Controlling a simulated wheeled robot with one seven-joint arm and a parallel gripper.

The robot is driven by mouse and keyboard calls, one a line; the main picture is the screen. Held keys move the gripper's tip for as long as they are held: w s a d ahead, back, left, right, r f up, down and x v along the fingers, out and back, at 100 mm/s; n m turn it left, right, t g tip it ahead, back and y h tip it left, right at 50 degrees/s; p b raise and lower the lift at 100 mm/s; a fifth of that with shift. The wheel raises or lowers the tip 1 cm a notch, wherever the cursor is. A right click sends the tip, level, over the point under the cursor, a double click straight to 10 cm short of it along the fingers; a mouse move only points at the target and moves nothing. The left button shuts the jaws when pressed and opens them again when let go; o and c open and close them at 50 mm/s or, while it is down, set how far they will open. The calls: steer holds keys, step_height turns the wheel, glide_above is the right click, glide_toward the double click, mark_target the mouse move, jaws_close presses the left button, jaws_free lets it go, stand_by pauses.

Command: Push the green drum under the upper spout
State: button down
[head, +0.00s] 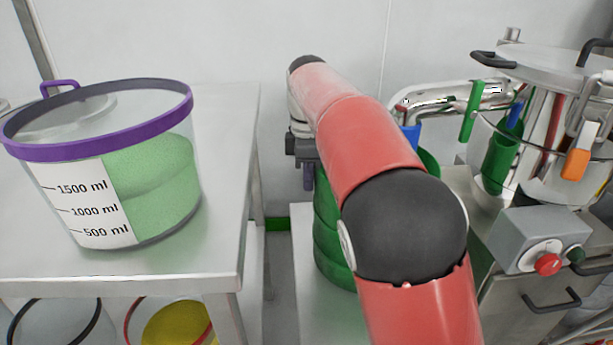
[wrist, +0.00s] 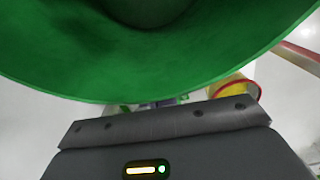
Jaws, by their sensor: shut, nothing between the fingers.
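The green drum (head: 330,235) stands low behind my arm in the head view, on a pale platform. My arm hides most of it. In the wrist view a large green curved surface (wrist: 150,75), seemingly the drum, fills the top, very close to the gripper. My gripper (head: 308,178) points down at the drum's left side in the head view. It is shut and empty; I cannot tell whether it touches the drum. The upper spout looks to be the chrome pipe (head: 450,97) bending down right of my arm, with a blue end (head: 411,137).
A steel table (head: 225,150) at left carries a clear tub (head: 165,215) of green granules with a purple rim. More tubs sit below it. At right stands a steel machine (head: 560,120) with a control box (head: 535,240) and red button. A narrow floor gap lies beside the table.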

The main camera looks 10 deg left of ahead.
steer(key=shift+w+d+p, duration=0.15)
steer(key=shift+d+p, duration=0.15)
steer(key=shift+d, duration=0.65)
steer(key=shift+r, duration=0.1)
step_height(320, 180, up, 8)
steer(key=f+p, duration=0.1)
steer(key=p, duration=0.1)
steer(key=s+d+r+m+t+y, duration=0.1)
steer(key=s+d+m, duration=0.15)
steer(key=d, duration=0.25)
steer(key=s+d+r+m, duration=0.2)
steer(key=d+m, duration=0.1)
steer(key=d, duration=0.2)
steer(key=s+d+f+m+t, duration=0.1)
steer(key=s+d+f+m, duration=0.3)
steer(key=s, duration=0.3)
steer(key=s+d+f+m+t, duration=0.2)
steer(key=s+d+f+m, duration=0.2)
steer(key=s, duration=0.3)
steer(key=s+d+f+m+t+h, duration=0.1)
steer(key=s+d+f+m, duration=0.3)
steer(key=s+m, duration=0.2)
steer(key=shift+s+d+t, duration=0.3)
steer(key=shift+s+d, duration=0.1)
steer(key=shift+s, duration=0.6)
